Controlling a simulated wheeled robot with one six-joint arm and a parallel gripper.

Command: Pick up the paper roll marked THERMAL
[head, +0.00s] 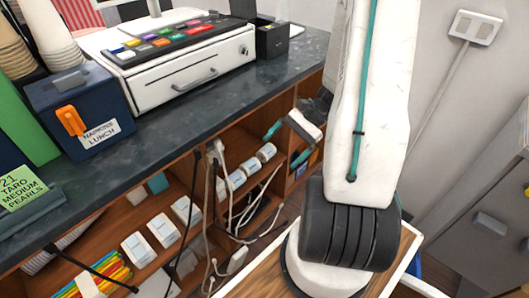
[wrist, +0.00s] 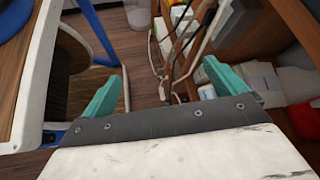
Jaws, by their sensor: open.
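Several small white rolls or packs with grey labels lie in rows on the wooden shelf under the counter in the head view, among them a nearer one (head: 138,250), a middle one (head: 187,210) and a farther one (head: 236,179). Their print is too small to read, so I cannot tell which is marked THERMAL. My gripper (head: 280,153), with teal fingers, is open beside the far end of this shelf. In the wrist view my gripper (wrist: 163,69) is open and empty, with loose cables beyond its fingers. Whitish items show beyond the right finger, unclear.
White and dark cables (head: 232,205) hang in front of the shelf. The dark countertop (head: 170,120) overhangs it, bearing a cash drawer (head: 185,75) and a napkin box (head: 82,108). Colored straws (head: 95,275) lie at lower left. A wood-topped table (wrist: 12,70) stands left in the wrist view.

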